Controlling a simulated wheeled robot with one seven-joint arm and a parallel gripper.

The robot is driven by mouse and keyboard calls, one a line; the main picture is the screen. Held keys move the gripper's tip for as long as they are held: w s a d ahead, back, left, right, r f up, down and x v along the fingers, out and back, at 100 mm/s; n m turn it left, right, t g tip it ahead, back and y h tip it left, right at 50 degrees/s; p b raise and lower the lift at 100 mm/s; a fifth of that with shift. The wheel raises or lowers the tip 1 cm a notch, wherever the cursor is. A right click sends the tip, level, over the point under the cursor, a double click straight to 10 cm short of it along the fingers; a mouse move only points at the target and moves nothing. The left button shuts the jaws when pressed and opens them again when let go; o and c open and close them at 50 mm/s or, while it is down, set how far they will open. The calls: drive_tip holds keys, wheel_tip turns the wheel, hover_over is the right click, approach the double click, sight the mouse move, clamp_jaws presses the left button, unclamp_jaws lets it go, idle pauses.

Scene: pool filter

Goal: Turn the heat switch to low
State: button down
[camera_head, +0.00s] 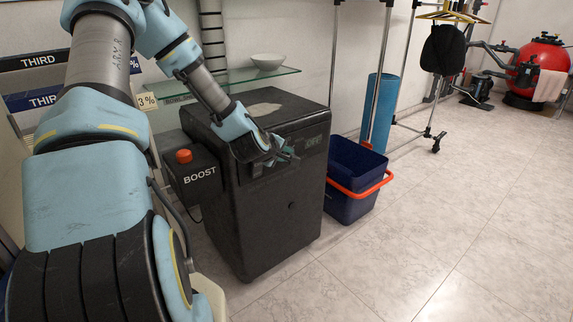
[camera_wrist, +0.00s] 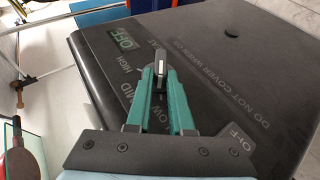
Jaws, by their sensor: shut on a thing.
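The heat switch (camera_wrist: 161,60) is a small dark knob with a white mark on the panel of the black heater (camera_head: 290,205). In the wrist view, the labels HIGH, MID and LOW run down along its left side and below it, partly covered by my fingers. A green-framed OFF label is above it, and another OFF label is at the lower right. My gripper (camera_wrist: 160,72) has its green fingertips closed on the knob from both sides. I cannot tell which label the mark points to. In the head view, my gripper (camera_head: 287,153) is at the heater's front and hides the knob.
A BOOST box (camera_head: 197,182) with an orange-red button (camera_head: 184,156) is on the heater's left side. A blue bin (camera_head: 352,170) with an orange handle stands to its right. A glass shelf (camera_head: 235,77) with a white bowl (camera_head: 268,61) is behind.

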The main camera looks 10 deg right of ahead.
drive_tip(key=shift+a+f+t+h+b, duration=0.15)
drive_tip(key=shift+f+t+h+b, duration=0.15)
drive_tip(key=shift+h+b, duration=0.3)
drive_tip(key=shift+r, duration=0.1)
drive_tip(key=c, duration=0.8)
unclamp_jaws()
drive_tip(key=p+v, duration=0.4)
drive_tip(key=v, duration=0.6)
drive_tip(key=shift+s+a, duration=0.2)
drive_tip(key=shift+s, duration=0.15)
